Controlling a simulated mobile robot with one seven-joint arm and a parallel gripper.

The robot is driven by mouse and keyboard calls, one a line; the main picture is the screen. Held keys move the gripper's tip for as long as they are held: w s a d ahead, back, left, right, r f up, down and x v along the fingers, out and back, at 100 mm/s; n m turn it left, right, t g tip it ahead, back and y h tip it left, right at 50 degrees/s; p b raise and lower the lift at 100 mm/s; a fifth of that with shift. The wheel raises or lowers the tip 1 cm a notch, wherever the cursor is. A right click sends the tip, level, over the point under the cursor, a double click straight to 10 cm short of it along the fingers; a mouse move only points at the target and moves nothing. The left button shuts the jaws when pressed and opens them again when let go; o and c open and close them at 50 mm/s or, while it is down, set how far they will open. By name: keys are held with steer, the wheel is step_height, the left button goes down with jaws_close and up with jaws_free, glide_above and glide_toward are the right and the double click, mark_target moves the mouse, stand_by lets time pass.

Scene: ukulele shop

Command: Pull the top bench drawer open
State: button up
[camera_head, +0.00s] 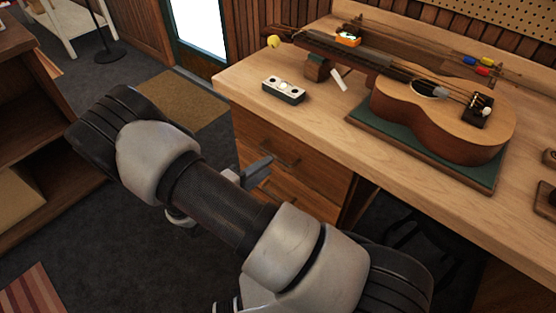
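The wooden bench (236,80) has drawers under its left end. The top bench drawer (315,165) looks closed, its brown front roughly flush with the bench, with a dark handle (283,160) near the middle. A lower drawer (310,201) shows below it, partly hidden by my arm. My gripper (256,172) shows as a small grey part just left of and below the top handle in the picture. My arm hides most of it. I cannot tell whether it touches the handle or how far its fingers are apart.
A ukulele (440,115) lies on a green mat (485,177) on the bench. A small white-and-black block (284,90) stands near the front edge above the drawers. A shelf (25,130) stands at left. Grey floor (110,235) is open between shelf and bench.

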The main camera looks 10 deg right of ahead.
mark_target(277, 159)
steer(key=x, duration=0.6)
steer(key=shift+w+d+f+b, duration=0.1)
steer(key=shift+w+d+b, duration=0.1)
steer(key=shift+d+b, duration=0.15)
jaws_close()
